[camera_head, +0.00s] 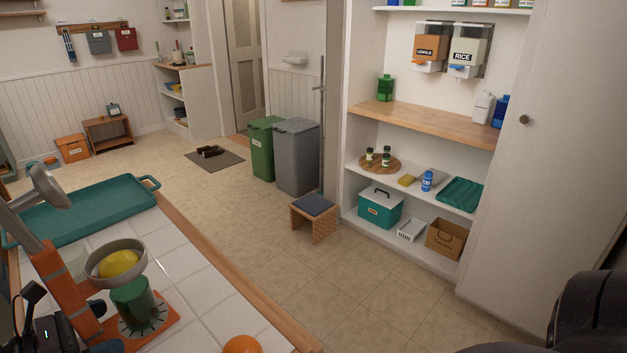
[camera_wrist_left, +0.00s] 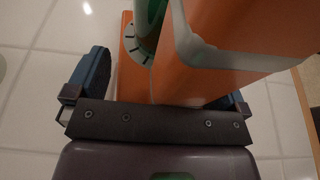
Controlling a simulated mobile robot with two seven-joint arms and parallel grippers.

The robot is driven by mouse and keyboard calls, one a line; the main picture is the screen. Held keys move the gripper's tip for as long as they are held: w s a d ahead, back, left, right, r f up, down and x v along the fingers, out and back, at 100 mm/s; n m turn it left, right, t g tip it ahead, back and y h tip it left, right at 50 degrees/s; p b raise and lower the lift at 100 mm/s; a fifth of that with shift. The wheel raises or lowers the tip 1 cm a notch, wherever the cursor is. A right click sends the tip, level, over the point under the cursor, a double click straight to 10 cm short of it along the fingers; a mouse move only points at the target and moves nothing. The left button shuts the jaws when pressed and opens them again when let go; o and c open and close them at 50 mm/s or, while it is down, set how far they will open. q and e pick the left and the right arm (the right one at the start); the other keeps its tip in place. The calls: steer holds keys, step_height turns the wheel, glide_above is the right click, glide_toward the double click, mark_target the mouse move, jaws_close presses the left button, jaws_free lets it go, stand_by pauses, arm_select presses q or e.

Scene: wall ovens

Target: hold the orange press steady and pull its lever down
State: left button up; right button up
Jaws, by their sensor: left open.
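The orange press (camera_head: 60,285) stands on the white tiled counter at the lower left in the head view. Its pale grey lever (camera_head: 48,188) is raised and slants up above the column. A grey cup holder (camera_head: 115,260) on the press has a yellow fruit piece (camera_head: 118,263) in it, above a green cup (camera_head: 133,297). My left gripper (camera_head: 68,322) is open at the lower part of the press column. In the left wrist view its blue fingers lie on either side of the orange body (camera_wrist_left: 165,75); contact is unclear. My right gripper is not in view.
A teal tray (camera_head: 90,212) lies on the counter behind the press. A loose orange (camera_head: 242,345) sits near the counter's front edge. Bins (camera_head: 295,155), a stool (camera_head: 314,215) and shelves stand beyond, with open floor between.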

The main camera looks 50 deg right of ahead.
arm_select(q)
steer(key=shift+f, duration=0.1)
steer(key=shift+f, duration=0.1)
steer(key=c, duration=1.3)
steer(key=shift+s+f, duration=0.1)
